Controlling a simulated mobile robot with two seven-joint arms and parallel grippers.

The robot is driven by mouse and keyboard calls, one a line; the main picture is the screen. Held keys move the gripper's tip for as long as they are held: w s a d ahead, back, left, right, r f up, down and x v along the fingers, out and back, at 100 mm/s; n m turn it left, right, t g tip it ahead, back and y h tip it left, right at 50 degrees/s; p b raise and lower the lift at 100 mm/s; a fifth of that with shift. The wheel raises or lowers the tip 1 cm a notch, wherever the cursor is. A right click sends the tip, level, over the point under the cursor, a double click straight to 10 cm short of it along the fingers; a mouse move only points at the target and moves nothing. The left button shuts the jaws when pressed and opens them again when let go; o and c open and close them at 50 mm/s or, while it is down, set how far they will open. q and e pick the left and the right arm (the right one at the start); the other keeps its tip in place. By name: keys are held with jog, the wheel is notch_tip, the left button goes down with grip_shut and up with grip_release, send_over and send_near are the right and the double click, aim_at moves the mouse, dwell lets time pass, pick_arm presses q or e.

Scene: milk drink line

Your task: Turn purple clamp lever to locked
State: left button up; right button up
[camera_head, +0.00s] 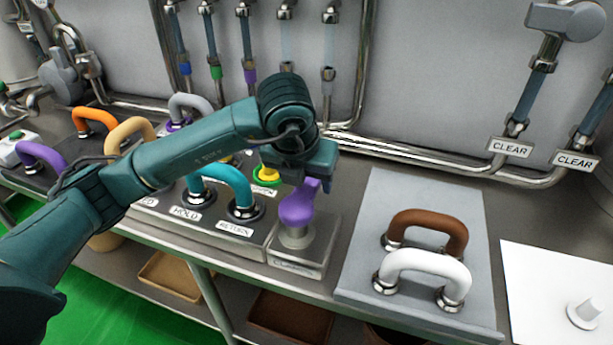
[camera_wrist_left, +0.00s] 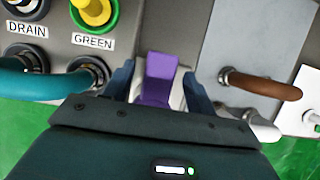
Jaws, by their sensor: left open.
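The purple clamp lever (camera_head: 297,206) stands on a round metal post on a grey metal block (camera_head: 303,258) at the counter's front edge. My left gripper (camera_head: 314,180) is directly above the lever, pointing down. In the left wrist view the lever's purple top (camera_wrist_left: 159,77) lies between the two blue fingers of my left gripper (camera_wrist_left: 160,88). The fingers are open, one on each side of the lever; whether either touches it I cannot tell. The lower part of the lever is hidden in the wrist view by the gripper body. My right gripper is not in view.
Left of the lever, a panel carries teal handles (camera_head: 220,178) and a yellow knob (camera_head: 268,174) in a green ring. Right of it, a grey plate holds a brown handle (camera_head: 430,226) and a white handle (camera_head: 425,265). Pipes run along the back wall.

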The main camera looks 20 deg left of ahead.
pick_arm(q)
jog(key=shift+f, duration=0.2)
jog(key=shift+c, duration=0.2)
grip_shut()
dwell(0.4)
